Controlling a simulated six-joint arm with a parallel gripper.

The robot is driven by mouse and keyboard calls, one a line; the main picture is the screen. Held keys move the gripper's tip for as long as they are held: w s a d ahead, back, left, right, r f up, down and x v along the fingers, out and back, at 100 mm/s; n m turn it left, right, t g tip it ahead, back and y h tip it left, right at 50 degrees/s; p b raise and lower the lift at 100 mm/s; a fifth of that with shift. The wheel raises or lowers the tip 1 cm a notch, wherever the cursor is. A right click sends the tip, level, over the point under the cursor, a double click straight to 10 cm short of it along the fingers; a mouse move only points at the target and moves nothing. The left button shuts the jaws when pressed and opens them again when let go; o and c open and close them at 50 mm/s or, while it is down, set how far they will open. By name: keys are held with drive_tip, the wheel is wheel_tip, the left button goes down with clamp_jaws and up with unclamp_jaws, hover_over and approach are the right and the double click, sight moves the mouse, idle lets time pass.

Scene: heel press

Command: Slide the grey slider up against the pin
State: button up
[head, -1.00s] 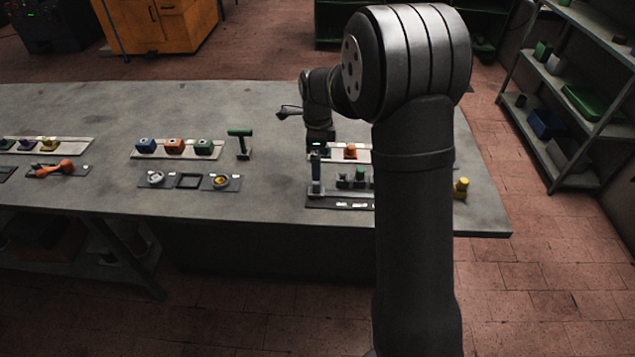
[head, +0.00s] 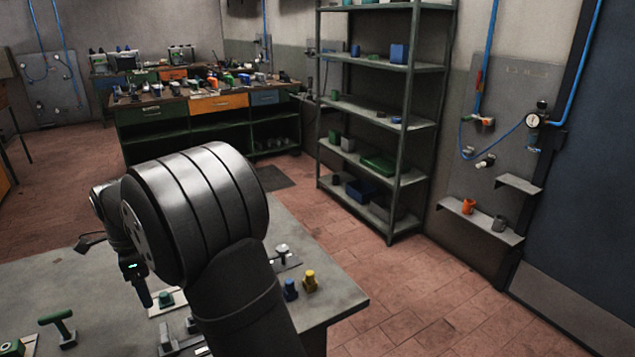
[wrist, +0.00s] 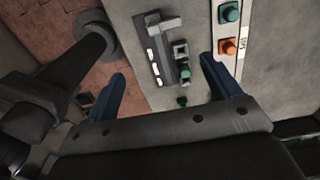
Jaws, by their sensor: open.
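In the wrist view a dark base plate (wrist: 143,36) with several white marks carries a grey rail. A light grey T-shaped piece (wrist: 166,24) sits at its far end; it looks like the grey slider, but I cannot be sure. Small grey blocks (wrist: 180,48) and a green knob (wrist: 185,73) stand beside the rail. I cannot single out the pin. My gripper (wrist: 162,65) has its two blue fingers wide apart, above the fixture, with nothing held. In the head view my gripper (head: 143,290) hangs over the bench, and my arm hides most of the fixture (head: 172,340).
A white strip with a teal piece (wrist: 229,12) and an orange piece (wrist: 228,46) lies right of the fixture in the wrist view. A green T-handle (head: 60,327), a blue piece (head: 290,289) and a yellow piece (head: 310,281) stand on the bench. Shelves (head: 385,125) stand beyond.

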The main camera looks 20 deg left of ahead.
sight(164, 338)
drive_tip(key=c, duration=0.8)
drive_tip(key=f+n, duration=1.2)
drive_tip(key=s+f+n, duration=0.1)
drive_tip(key=f+n, duration=0.5)
drive_tip(key=shift+d+f, duration=0.3)
drive_tip(key=shift+d, duration=0.1)
drive_tip(key=shift+c, duration=0.2)
